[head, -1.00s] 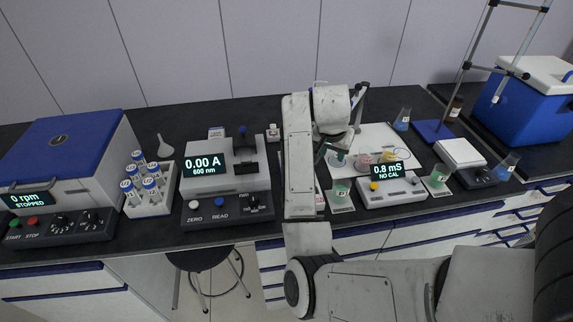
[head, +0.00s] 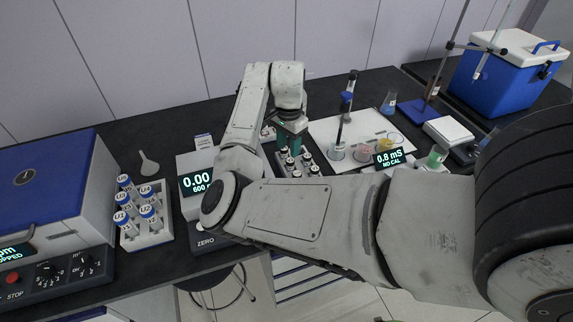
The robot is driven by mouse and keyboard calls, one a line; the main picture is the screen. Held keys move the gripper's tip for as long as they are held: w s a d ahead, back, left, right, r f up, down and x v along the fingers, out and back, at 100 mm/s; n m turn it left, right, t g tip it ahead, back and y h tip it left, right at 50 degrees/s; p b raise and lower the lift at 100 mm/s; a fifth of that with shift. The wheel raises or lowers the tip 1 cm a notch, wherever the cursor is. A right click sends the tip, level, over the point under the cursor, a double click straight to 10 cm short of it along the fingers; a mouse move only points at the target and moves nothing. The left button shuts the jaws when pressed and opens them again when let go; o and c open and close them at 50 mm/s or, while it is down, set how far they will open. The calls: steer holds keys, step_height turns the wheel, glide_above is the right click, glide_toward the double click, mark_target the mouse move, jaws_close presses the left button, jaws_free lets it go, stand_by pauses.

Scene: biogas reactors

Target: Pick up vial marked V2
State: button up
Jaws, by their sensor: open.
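A small grey rack (head: 309,158) holds several upright small vials (head: 297,170) with dark-rimmed, pale tops. It stands behind my forearm, which hides its near edge. The marks on these vials are too small to read, so I cannot tell which is V2. My gripper (head: 290,143) has teal fingers and points down at the rack's back end. It is open, but its fingertips are partly hidden, and I cannot tell whether they touch a vial.
A white rack (head: 153,239) of blue-capped tubes marked with U labels stands left, beside the centrifuge (head: 50,190). A photometer (head: 190,165) stands left of my gripper. A white tray (head: 385,118) with beakers and a probe stand is to the right.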

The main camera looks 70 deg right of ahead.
mark_target(290, 160)
steer(key=shift+s+d+f+p, duration=0.15)
steer(key=shift+f+p, duration=0.35)
steer(key=shift+f, duration=1.3)
steer(key=shift+s+d+f+p, duration=0.1)
steer(key=shift+f+p, duration=0.35)
steer(key=shift+f, duration=1.3)
jaws_close()
